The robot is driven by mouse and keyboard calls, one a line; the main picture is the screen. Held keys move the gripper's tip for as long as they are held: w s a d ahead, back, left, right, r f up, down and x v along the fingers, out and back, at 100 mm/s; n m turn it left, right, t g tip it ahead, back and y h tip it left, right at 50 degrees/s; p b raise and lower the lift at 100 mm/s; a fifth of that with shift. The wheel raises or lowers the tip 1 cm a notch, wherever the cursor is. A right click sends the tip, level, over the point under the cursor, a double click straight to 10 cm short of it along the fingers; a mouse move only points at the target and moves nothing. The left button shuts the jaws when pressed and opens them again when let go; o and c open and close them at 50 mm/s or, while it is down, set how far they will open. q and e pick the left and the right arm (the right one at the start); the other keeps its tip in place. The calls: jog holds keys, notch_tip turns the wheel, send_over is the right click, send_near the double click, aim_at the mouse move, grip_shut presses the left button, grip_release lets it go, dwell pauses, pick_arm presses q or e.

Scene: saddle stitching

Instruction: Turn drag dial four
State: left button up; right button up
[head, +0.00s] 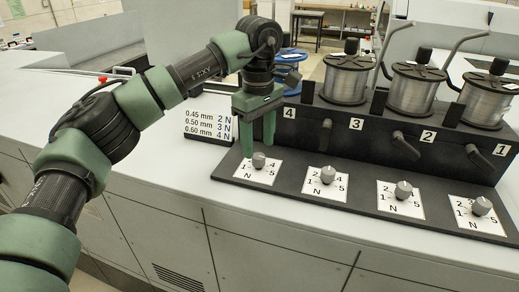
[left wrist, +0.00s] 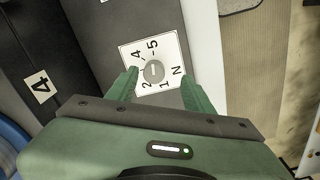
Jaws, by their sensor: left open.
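Drag dial four (head: 259,160) is a grey knob on a white plate with numbers, at the left end of the dark base. It also shows in the left wrist view (left wrist: 154,71), with a pale mark across its top. My left gripper (head: 259,150) points down over this dial, open and empty. In the left wrist view its fingertips (left wrist: 158,71) lie on either side of the knob. I cannot tell whether they touch it. The number 4 label (head: 290,113) stands behind the dial. My right gripper is not in view.
Three similar dials stand to the right: three (head: 327,175), two (head: 403,190) and one (head: 481,206). Behind them are wire spools (head: 345,80) and cranks. A wire-size sign (head: 209,123) stands left of the base. The white top (head: 150,165) in front is clear.

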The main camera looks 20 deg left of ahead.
aim_at(260, 156)
pick_arm(q)
jog(key=f, duration=0.1)
jog(key=w+f, duration=0.1)
jog(key=f, duration=0.1)
jog(key=shift+p, duration=0.35)
jog(key=shift+f, duration=0.55)
jog(key=shift+s+r, duration=0.1)
jog(key=shift+c, duration=0.3)
jog(key=c, duration=1)
grip_shut()
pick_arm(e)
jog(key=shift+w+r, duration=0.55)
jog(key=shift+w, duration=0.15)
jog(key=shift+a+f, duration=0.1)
